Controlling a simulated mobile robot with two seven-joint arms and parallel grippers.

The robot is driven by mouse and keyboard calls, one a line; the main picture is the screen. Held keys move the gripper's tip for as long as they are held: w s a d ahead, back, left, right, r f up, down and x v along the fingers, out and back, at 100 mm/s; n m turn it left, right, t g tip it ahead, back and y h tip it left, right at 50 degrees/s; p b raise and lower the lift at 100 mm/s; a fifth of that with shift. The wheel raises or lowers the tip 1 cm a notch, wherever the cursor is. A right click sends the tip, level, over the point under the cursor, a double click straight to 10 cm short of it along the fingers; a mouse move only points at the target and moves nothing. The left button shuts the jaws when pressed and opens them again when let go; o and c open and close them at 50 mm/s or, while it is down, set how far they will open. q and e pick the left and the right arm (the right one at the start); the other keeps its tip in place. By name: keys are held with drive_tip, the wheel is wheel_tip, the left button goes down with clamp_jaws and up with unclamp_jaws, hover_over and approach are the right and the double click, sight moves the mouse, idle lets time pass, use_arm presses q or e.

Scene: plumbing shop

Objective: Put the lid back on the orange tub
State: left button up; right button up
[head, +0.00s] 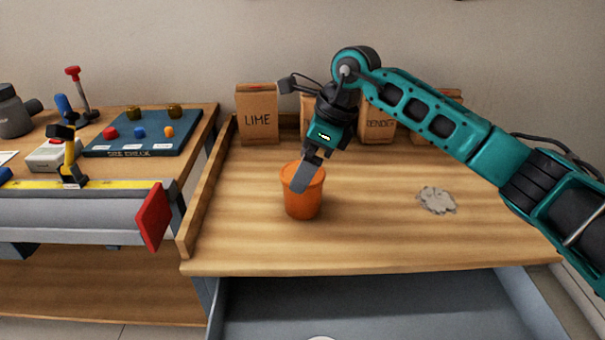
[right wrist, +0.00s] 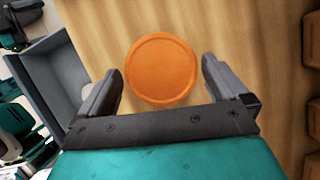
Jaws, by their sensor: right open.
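The orange tub (head: 303,204) stands upright on the wooden bench top, left of its middle. In the right wrist view a flat, round orange face with a raised rim, which looks like the lid (right wrist: 161,69), covers the tub's top; I cannot tell how firmly it sits. My right gripper (head: 299,186) reaches down over the tub. In the right wrist view its open fingers (right wrist: 162,72) are on either side of the orange disc, with gaps to it and nothing gripped. In the head view the gripper hides part of the tub's top. My left gripper is not in view.
Paper bags, one marked LIME (head: 257,116), stand along the bench's back. A grey drawer (head: 370,305) is open below the front edge. A blue board (head: 150,134) lies on the left bench. The front of the bench top is clear.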

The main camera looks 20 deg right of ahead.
drive_tip(key=c, duration=0.8)
drive_tip(key=shift+r, duration=0.1)
drive_tip(key=shift+r+p, duration=1.65)
drive_tip(key=shift+r, duration=8.3)
